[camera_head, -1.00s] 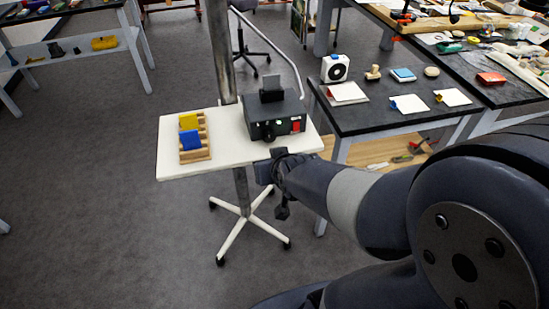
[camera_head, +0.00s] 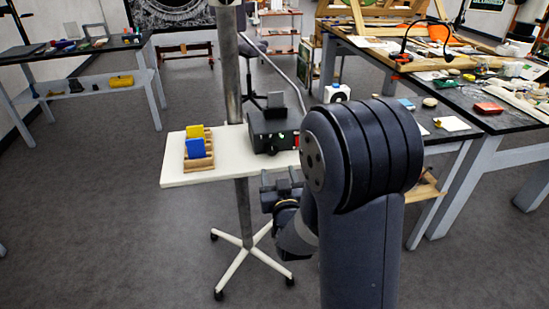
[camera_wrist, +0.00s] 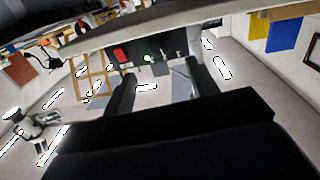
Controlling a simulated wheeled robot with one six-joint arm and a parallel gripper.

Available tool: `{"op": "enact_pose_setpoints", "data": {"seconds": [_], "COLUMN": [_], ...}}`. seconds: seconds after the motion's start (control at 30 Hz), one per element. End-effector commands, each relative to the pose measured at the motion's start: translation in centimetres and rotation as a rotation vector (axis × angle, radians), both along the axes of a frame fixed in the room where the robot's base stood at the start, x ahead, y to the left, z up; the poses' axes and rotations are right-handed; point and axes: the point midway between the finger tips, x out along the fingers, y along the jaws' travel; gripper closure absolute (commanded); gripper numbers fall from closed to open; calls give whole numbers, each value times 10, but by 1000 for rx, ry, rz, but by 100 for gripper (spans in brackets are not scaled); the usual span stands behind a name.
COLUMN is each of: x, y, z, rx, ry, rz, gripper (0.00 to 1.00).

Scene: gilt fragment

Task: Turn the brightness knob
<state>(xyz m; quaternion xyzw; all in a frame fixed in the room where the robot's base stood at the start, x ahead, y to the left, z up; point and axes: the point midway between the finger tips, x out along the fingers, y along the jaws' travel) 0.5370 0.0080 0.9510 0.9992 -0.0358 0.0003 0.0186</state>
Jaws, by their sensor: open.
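The dark control box (camera_head: 262,124) stands on the white stand top (camera_head: 220,174). A small green light shows on its front, and a dark knob (camera_head: 271,149) seems to sit low on that face. My gripper (camera_head: 281,186) is just in front of the stand's front right edge, apart from the box. The wrist view is upside down. There my open, empty gripper (camera_wrist: 162,84) points toward the box front, with its red switch (camera_wrist: 120,54) and green light (camera_wrist: 149,58). I cannot pick out the knob clearly there. My arm hides the right end of the box in the head view.
A wooden rack (camera_head: 199,162) with yellow and blue cards stands left of the box. A metal post (camera_head: 228,75) rises behind the stand top. A cluttered dark workbench (camera_head: 465,100) lies to the right. Open floor lies to the left.

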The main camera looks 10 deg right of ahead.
Motion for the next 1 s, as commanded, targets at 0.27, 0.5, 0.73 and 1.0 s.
{"op": "enact_pose_setpoints", "data": {"seconds": [0.27, 0.5, 0.73, 1.0], "x": [51, 82, 92, 91], "y": [-4, -6, -7, -7], "z": [2, 1, 0, 0], "rx": [0, 0, 0, 0], "ry": [2, 1, 2, 2], "rz": [0, 0, 1, 1], "gripper": [45, 45, 45, 50]}}
